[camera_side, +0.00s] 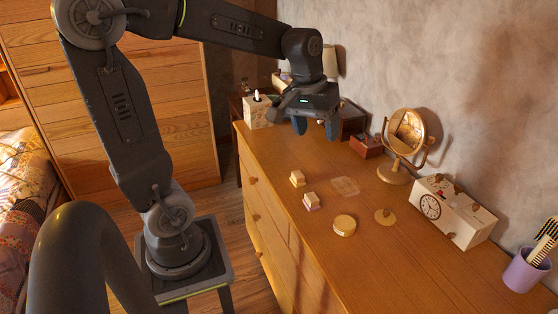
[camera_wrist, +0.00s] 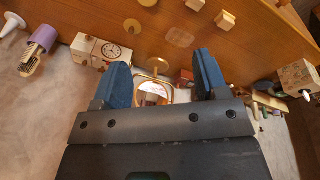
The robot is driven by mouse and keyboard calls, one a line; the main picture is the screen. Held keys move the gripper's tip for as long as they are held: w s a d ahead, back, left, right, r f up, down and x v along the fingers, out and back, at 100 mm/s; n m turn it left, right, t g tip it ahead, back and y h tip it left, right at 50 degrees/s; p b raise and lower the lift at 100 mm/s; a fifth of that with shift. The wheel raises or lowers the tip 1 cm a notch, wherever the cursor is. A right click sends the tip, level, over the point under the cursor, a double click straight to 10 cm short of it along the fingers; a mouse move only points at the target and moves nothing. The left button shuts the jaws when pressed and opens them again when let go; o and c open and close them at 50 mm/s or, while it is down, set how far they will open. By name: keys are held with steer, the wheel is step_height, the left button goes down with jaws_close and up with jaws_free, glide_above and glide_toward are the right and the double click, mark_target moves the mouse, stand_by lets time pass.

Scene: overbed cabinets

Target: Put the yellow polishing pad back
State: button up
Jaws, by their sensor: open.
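Two small pale-yellow blocks lie on the wooden dresser top, one farther (camera_side: 297,178) and one nearer (camera_side: 311,201) with a pinkish underside. I cannot tell for certain which is the yellow polishing pad. Both also show in the wrist view, one (camera_wrist: 225,20) beside the other (camera_wrist: 195,5) at the top edge. A pale flat square patch (camera_side: 345,186) lies right of the blocks and shows in the wrist view (camera_wrist: 180,38). My gripper (camera_side: 316,127) is open and empty above the far part of the dresser, apart from the blocks; its blue fingers (camera_wrist: 162,65) show in the wrist view.
A round yellow tin (camera_side: 344,225) and a small knobbed disc (camera_side: 385,216) lie nearby. Along the wall stand a gold mirror (camera_side: 407,133), a red-brown box (camera_side: 366,146), a white clock box (camera_side: 450,212) and a purple cup (camera_side: 524,272). A tissue box (camera_side: 257,112) stands at the far left end.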

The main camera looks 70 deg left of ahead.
steer(key=s+d+m+t, duration=0.3)
steer(key=s+d+m, duration=0.3)
steer(key=s, duration=0.6)
steer(key=d, duration=0.2)
steer(key=shift+d+m, duration=0.35)
steer(key=shift+m, duration=0.05)
